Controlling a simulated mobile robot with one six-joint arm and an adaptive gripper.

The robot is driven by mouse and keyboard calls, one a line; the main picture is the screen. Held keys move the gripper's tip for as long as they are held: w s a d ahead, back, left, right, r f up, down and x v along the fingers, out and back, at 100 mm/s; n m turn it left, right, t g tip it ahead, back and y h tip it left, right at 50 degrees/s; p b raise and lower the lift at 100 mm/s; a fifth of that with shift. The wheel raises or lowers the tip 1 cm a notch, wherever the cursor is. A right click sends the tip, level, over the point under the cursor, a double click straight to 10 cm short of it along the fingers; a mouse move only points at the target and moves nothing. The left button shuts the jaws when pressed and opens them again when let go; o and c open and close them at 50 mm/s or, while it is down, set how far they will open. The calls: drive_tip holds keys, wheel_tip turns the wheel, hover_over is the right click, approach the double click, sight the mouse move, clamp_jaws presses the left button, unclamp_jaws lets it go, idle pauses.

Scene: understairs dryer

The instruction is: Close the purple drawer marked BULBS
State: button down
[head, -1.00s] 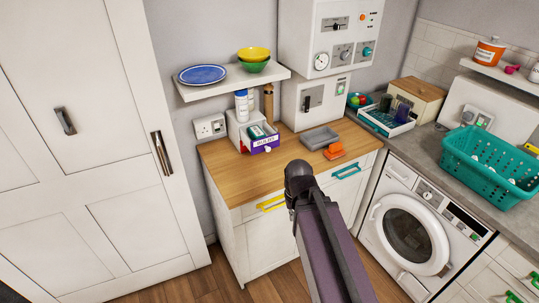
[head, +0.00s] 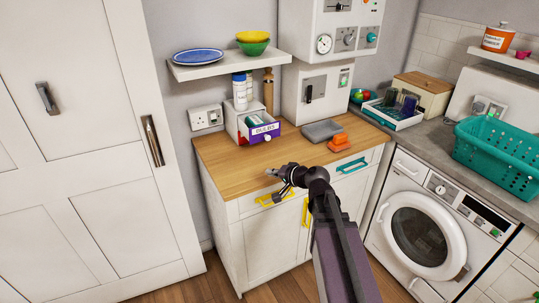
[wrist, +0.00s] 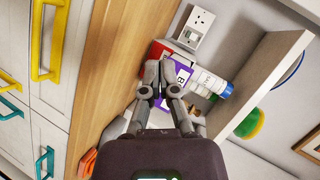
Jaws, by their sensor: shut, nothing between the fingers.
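The purple drawer marked BULBS (head: 264,134) is pulled out of a small white cabinet (head: 233,122) at the back left of the wooden counter. Boxes show inside it, and a pale round knob sits on its front. The purple front also shows in the wrist view (wrist: 183,72), partly hidden behind my fingers. My gripper (head: 270,173) is shut and empty above the counter's front edge, in front of the drawer and apart from it in the head view. In the wrist view my closed fingertips (wrist: 159,78) overlap the drawer front; the gap is hard to judge.
White and blue bottles (head: 239,90) stand on the cabinet under a shelf (head: 225,71) holding bowls and a plate. A grey tray (head: 322,131) and an orange object (head: 338,142) lie right of the drawer. The wooden counter (head: 222,165) is clear in front.

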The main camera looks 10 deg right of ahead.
drive_tip(key=w+d+m+t+h+b, duration=0.2)
drive_tip(key=w+d+m+t+b, duration=0.4)
drive_tip(key=d+m, duration=0.2)
drive_tip(key=shift+f+t+h, duration=0.3)
drive_tip(key=shift+f, duration=0.05)
drive_tip(key=shift+w, duration=0.2)
